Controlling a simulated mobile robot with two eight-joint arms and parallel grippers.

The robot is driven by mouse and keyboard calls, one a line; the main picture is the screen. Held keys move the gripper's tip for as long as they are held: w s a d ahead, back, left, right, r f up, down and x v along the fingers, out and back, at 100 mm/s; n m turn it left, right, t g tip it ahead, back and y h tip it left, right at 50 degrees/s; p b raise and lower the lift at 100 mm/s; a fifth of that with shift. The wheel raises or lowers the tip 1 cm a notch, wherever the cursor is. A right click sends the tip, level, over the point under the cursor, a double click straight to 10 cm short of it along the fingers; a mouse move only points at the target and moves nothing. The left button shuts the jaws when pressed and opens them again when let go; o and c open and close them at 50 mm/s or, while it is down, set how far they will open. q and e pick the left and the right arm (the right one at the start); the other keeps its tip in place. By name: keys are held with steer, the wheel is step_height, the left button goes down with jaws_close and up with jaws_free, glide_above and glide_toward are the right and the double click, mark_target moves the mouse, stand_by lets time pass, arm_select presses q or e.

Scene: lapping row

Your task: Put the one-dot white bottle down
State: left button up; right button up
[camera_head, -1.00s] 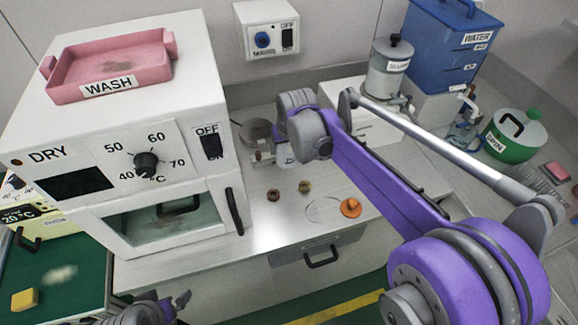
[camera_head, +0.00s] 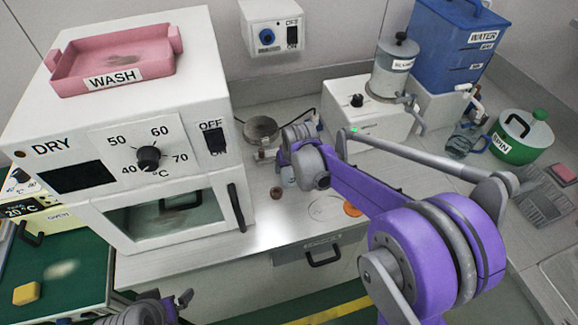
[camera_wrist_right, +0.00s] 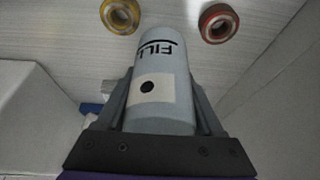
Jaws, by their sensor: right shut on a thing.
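The one-dot white bottle (camera_wrist_right: 162,70) is between the fingers of my right gripper (camera_wrist_right: 160,85) in the right wrist view. Its label reads FILL and carries one black dot. The gripper is shut on it. In the head view my right arm mostly hides the bottle (camera_head: 287,175), above the counter left of centre; I cannot tell whether its base touches the counter. My left gripper (camera_head: 184,299) is at the lower left edge of the head view, away from the bottle; its jaw opening is unclear.
A brown ring (camera_head: 276,193) lies on the counter (camera_head: 265,222); the wrist view shows a yellow ring (camera_wrist_right: 120,16) and a red ring (camera_wrist_right: 218,23). The DRY oven (camera_head: 150,150) stands left. A small metal dish (camera_head: 261,128) is behind. An orange piece (camera_head: 352,209) lies beside my right arm.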

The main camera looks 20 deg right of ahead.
steer(key=shift+f, duration=0.15)
steer(key=o, duration=1.4)
steer(key=shift+c, duration=0.2)
